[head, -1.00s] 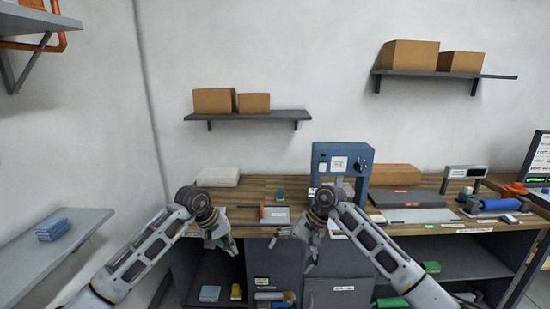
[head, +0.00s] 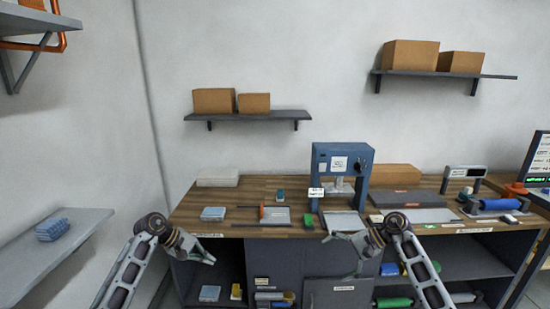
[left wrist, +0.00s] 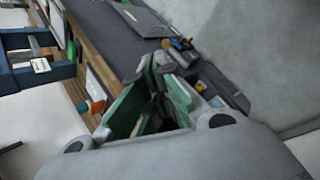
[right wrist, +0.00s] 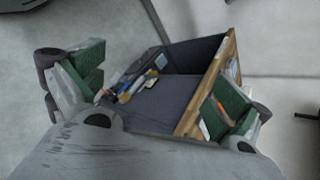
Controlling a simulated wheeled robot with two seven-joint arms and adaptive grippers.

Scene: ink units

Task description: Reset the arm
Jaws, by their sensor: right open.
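My left gripper (head: 214,249) is in front of the bench's left part, low near its front edge. In the left wrist view its green-padded fingers (left wrist: 158,75) are close together at the tips, and I see nothing held; I cannot tell how far they are parted. My right gripper (head: 345,252) is in front of the bench's middle, below the blue press (head: 322,165). In the right wrist view its green-padded fingers (right wrist: 160,85) are wide apart, with nothing between them. Both grippers are clear of the bench top.
The wooden bench (head: 255,190) holds a light blue box (head: 213,214), a grey tray (head: 276,216) and a blue roller (head: 495,204). Open compartments and a cabinet (head: 340,292) are below. A side shelf (head: 85,228) stands at left. The space above the bench's left half is free.

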